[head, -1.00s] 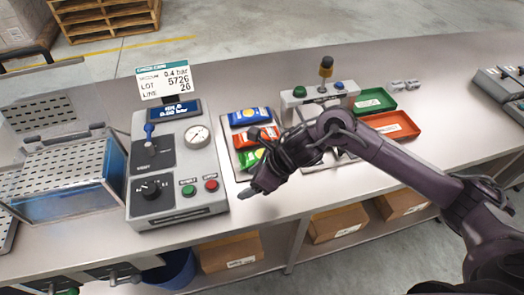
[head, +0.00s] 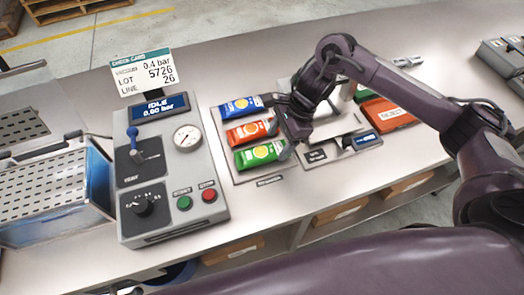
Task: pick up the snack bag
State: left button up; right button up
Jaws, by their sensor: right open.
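Three snack bags lie in a column on a flat tray (head: 221,143) in the head view: a blue one (head: 242,107) at the back, a red-orange one (head: 250,132) in the middle and a green one (head: 258,154) in front. My right gripper (head: 280,124) is open at the right ends of the bags, closest to the red-orange one. It hides part of their right edges. I cannot tell whether it touches any bag. My left gripper is not in view.
A grey vacuum control box (head: 167,213) with knob, gauge and buttons stands left of the bags. A scale (head: 345,152) and a red reject tray (head: 388,112) are to the right. Free bench lies in front of the bags.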

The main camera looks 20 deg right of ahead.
aim_at(270, 148)
jog(key=shift+w+a+f+p, duration=0.2)
jog(key=shift+a+f+p, duration=0.6)
jog(key=shift+f, duration=0.25)
jog(key=shift+x, duration=1)
jog(key=shift+d, duration=0.1)
jog(key=shift+w, duration=0.1)
jog(key=c, duration=0.8)
jog(key=shift+o, duration=0.2)
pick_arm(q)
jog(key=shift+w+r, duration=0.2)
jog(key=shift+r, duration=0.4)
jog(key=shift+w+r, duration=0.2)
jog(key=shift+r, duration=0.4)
pick_arm(e)
jog(key=shift+r, duration=0.15)
